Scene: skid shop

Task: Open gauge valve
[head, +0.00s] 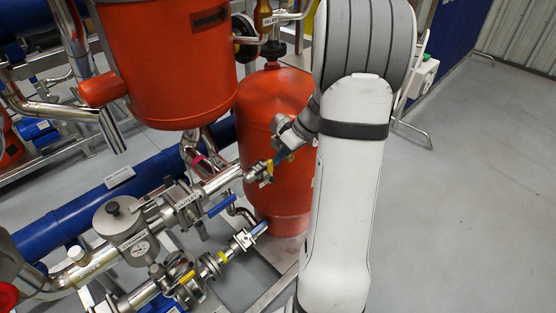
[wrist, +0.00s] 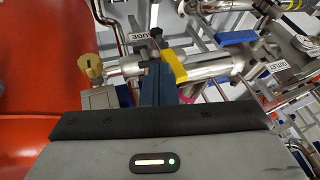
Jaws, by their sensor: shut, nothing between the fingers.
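The gauge valve has a yellow lever handle (wrist: 173,66) on a small fitting at the end of a steel pipe. A white tag reading "GAUGE" (wrist: 138,37) hangs beside it. In the head view the yellow handle (head: 267,169) shows at the pipe end, in front of the red vessel. My gripper (head: 280,157) reaches in from the upper right, with its blue fingers close to the handle. In the wrist view my gripper (wrist: 156,82) is shut and empty, its fingertips right beside the handle. I cannot tell whether they touch. The fingers hide part of the fitting.
A blue lever (head: 222,206) and a blue-handled outlet valve (wrist: 236,38) sit farther along the pipe. A brass plug (wrist: 90,67) is at the pipe's left end. The red vessel (head: 270,110) stands close behind my gripper. The floor (head: 470,180) at right is clear.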

